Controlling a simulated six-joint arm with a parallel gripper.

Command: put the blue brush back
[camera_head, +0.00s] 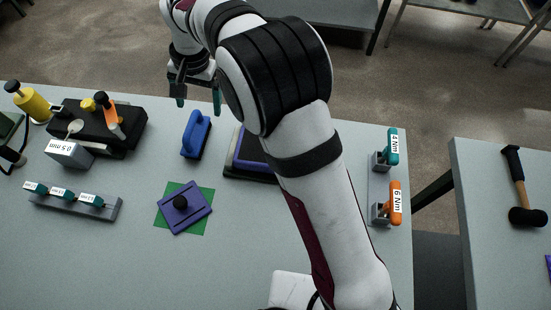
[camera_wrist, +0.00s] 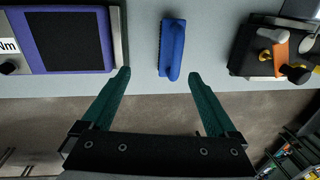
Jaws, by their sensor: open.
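The blue brush (camera_head: 195,134) lies on the table near its far edge, between the dark base with the yellow parts and the purple-framed device. In the wrist view the brush (camera_wrist: 172,48) is upright in the picture, with its near end close to the line between my fingertips. My gripper (camera_head: 198,102) is open and empty, beyond the brush near the table's far edge. Its two green fingers (camera_wrist: 160,74) are spread wider than the brush and do not touch it.
A purple-framed dark device (camera_wrist: 70,40) lies beside the brush, partly behind my arm in the head view. A dark base (camera_head: 118,138) with yellow and orange parts stands left. A purple plate (camera_head: 185,212) with a black knob sits on a green square (camera_head: 203,192). Torque drivers stand at right.

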